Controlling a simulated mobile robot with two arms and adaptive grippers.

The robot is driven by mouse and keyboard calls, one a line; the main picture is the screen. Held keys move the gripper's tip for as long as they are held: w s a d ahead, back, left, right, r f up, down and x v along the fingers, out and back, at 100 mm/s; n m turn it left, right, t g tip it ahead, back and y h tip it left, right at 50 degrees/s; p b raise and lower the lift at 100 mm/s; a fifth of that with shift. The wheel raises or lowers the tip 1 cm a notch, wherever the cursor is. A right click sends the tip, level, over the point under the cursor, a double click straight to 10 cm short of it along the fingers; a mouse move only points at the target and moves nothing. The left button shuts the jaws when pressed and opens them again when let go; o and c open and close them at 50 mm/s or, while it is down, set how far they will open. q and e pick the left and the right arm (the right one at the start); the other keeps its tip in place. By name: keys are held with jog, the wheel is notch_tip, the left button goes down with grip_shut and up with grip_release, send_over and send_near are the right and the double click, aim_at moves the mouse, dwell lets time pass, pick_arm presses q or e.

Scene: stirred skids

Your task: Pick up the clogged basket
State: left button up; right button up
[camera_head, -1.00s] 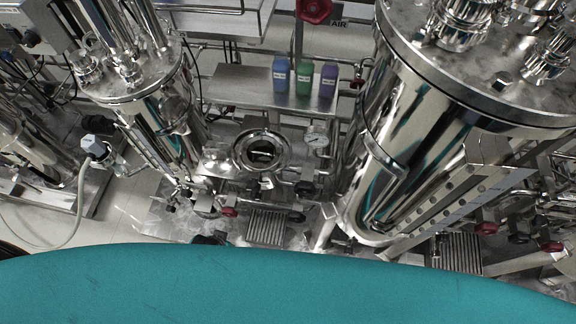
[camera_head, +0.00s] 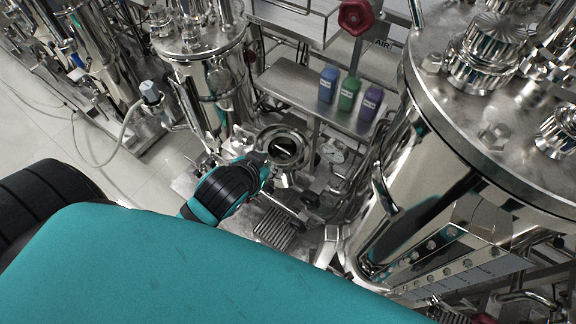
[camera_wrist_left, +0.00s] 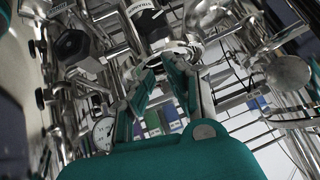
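A round steel housing (camera_head: 283,146) with a dark opening stands low between the two vessels in the head view. A small pale shape shows inside the opening, but I cannot tell whether it is the clogged basket. My left gripper (camera_head: 268,173) is just in front of the housing, at its lower left, apparently a little short of the opening. In the left wrist view my left gripper (camera_wrist_left: 163,76) has its teal-padded fingers apart, with nothing seen between them. My right gripper is not in view.
A large steel vessel (camera_head: 440,190) stands close on the right and a smaller one (camera_head: 208,85) on the left. A pressure gauge (camera_head: 332,153) sits right of the housing. Blue (camera_head: 328,84), green (camera_head: 349,93) and purple (camera_head: 371,103) bottles stand on the shelf behind.

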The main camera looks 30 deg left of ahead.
pick_arm(q)
jog(key=w+d+r+m+t+h, duration=0.2)
jog(key=w+r+t, duration=0.6)
jog(key=w+r, duration=0.4)
jog(key=d+r+m+g+h, duration=0.3)
jog(key=d+r+m+h, duration=0.75)
jog(key=m+h, duration=0.3)
jog(key=m+g+y, duration=0.4)
jog(key=g+y, duration=0.6)
jog(key=g, duration=0.3)
send_near(280, 148)
jog(key=shift+n+h, duration=0.25)
jog(key=p+x, duration=0.1)
jog(key=x, duration=0.3)
jog(key=shift+s+d+f, duration=0.2)
jog(key=shift+d+f, duration=0.05)
jog(key=shift+w+a+p+x, duration=0.15)
jog(key=shift+p+x, duration=0.05)
jog(key=shift+x, duration=1.25)
jog(key=shift+w+a+p+x, duration=0.1)
jog(key=shift+p+x, duration=0.1)
jog(key=shift+x, duration=1.3)
jog(key=shift+f, duration=0.1)
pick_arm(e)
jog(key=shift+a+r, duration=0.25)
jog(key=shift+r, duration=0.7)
